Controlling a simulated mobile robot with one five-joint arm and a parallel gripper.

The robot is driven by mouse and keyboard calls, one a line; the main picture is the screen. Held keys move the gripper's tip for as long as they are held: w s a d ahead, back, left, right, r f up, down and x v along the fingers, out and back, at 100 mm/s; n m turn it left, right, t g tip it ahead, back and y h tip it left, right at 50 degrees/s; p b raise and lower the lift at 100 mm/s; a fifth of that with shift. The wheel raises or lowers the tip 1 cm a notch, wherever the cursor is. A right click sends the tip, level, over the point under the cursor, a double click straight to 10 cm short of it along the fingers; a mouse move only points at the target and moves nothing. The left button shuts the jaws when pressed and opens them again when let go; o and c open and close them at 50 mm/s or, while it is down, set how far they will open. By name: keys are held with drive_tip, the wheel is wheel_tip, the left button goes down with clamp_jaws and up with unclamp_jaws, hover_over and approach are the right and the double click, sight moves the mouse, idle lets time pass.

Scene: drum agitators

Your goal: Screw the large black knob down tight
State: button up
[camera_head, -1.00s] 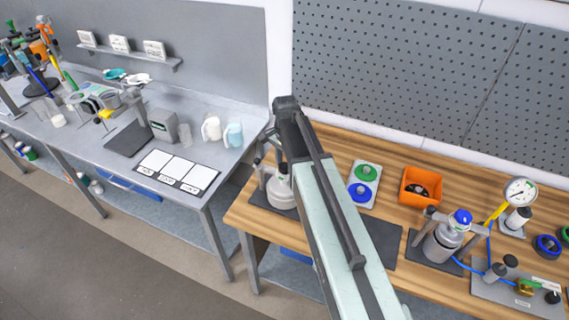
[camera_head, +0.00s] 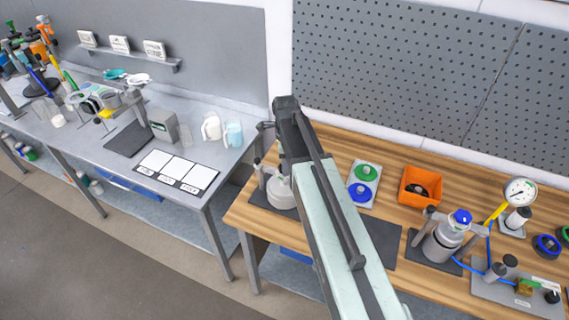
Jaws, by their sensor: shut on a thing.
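My arm reaches away across the wooden bench and covers much of its left part. My gripper (camera_head: 285,150) is at the arm's far end, over the left steel vessel (camera_head: 281,194); only dark bits of it show past the arm. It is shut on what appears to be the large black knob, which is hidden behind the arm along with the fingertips. The vessel stands upright on a dark mat, with a grey clamp post at its left side. Whether the knob sits flush on its seat cannot be seen.
A tray with green and blue discs (camera_head: 364,183), an orange bin (camera_head: 420,187) and a second vessel with a blue cap (camera_head: 443,242) stand to the right. A gauge (camera_head: 520,192) stands farther right. A grey table (camera_head: 190,120) adjoins at left; a pegboard (camera_head: 410,75) stands behind.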

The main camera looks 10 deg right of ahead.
drive_tip(key=shift+w+a, duration=0.15)
idle(0.4)
drive_tip(key=o, duration=1.4)
wheel_tip(320, 180, up, 8)
drive_tip(key=p, duration=0.8)
drive_tip(key=shift+f, duration=0.1)
